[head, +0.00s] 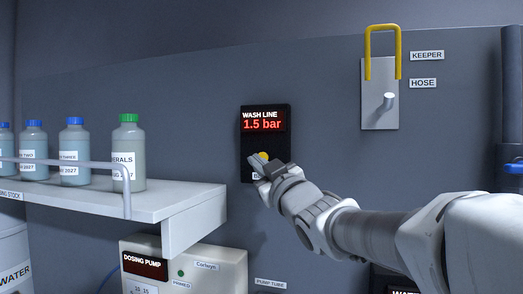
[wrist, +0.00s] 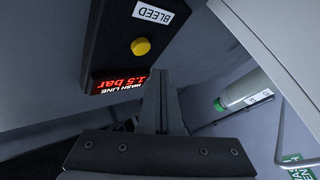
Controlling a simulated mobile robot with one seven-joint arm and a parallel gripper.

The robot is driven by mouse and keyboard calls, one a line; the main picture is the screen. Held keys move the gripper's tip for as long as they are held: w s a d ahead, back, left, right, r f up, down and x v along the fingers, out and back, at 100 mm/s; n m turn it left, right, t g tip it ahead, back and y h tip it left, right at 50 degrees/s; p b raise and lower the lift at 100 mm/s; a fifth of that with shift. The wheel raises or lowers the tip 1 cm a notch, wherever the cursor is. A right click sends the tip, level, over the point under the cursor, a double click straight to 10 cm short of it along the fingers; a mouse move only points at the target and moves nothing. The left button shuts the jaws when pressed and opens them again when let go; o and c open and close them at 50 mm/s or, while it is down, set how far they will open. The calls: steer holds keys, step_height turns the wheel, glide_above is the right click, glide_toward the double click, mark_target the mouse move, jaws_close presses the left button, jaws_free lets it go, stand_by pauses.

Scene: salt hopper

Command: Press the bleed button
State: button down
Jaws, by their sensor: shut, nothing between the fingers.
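The black wash line panel (head: 281,150) is fixed to the grey wall, with a red display (head: 263,125) reading 1.5 bar. Its round yellow bleed button (head: 264,156) is partly hidden behind my fingertips in the head view. In the wrist view the button (wrist: 141,46) is fully visible, next to the BLEED label (wrist: 153,16). My gripper (head: 257,164) is shut and empty, its fingers at the panel's lower half. In the wrist view the fingertips (wrist: 160,75) appear beside the button, apart from it in the picture; their depth from the panel is hard to tell.
A white shelf (head: 185,197) with several capped bottles (head: 128,155) stands left of the panel. A dosing pump (head: 205,265) sits below. A plate with a yellow keeper (head: 383,28) and hose peg is on the wall at upper right.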

steer(key=shift+w+d+f, duration=0.1)
steer(key=shift+w+d, duration=0.15)
steer(key=shift+w, duration=0.6)
steer(key=shift+w, duration=0.1)
stand_by(1.4)
steer(key=shift+w+d, duration=0.15)
steer(key=shift+w, duration=0.15)
steer(key=shift+w+d, duration=0.15)
steer(key=shift+w, duration=0.35)
stand_by(0.7)
steer(key=shift+s, duration=0.1)
steer(key=shift+s+a+b, duration=0.3)
steer(key=shift+s+b, duration=0.25)
steer(key=shift+s, duration=0.25)
